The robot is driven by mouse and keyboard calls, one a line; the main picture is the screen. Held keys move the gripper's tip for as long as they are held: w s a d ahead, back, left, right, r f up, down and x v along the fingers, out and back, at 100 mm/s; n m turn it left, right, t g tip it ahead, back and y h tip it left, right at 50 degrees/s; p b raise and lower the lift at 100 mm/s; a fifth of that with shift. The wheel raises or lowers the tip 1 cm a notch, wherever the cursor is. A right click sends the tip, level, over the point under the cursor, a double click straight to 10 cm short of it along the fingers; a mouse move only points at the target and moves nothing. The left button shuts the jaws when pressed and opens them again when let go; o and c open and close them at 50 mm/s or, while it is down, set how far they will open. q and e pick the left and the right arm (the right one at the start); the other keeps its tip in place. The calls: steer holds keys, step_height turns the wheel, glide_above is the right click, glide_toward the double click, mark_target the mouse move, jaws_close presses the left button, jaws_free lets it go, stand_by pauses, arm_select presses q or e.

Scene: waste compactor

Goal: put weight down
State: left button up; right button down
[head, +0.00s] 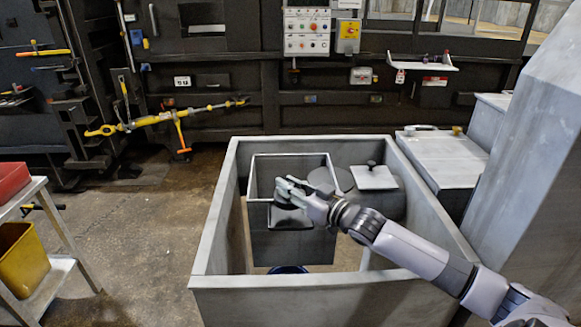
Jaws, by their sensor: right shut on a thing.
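My right gripper (287,191) reaches in from the right over the open grey bin (213,240). It is shut on a dark weight (290,218), which shows just below the fingers. The weight is over the inner grey box (262,165) inside the bin. I cannot tell whether the weight touches anything beneath it. The fingers hide the top of the weight. My left gripper is not in view.
A grey square plate with a black knob (373,177) and a round grey lid (331,180) are right of the gripper. A cart (50,262) with a yellow bucket (22,257) stands at the left. Bare floor lies between the cart and bin.

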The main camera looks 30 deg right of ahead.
steer(key=shift+f, duration=0.25)
steer(key=shift+f+p, duration=0.35)
steer(key=shift+f, duration=1.6)
steer(key=c, duration=1.8)
jaws_free()
steer(key=shift+f, duration=0.25)
steer(key=shift+c, duration=0.2)
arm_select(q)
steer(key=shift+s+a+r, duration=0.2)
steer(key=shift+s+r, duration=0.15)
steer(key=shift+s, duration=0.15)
arm_select(e)
steer(key=o, duration=0.4)
steer(key=shift+s, duration=0.1)
arm_select(q)
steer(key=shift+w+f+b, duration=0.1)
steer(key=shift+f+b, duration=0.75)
steer(key=shift+b, duration=0.05)
arm_select(e)
steer(key=shift+v, duration=6)
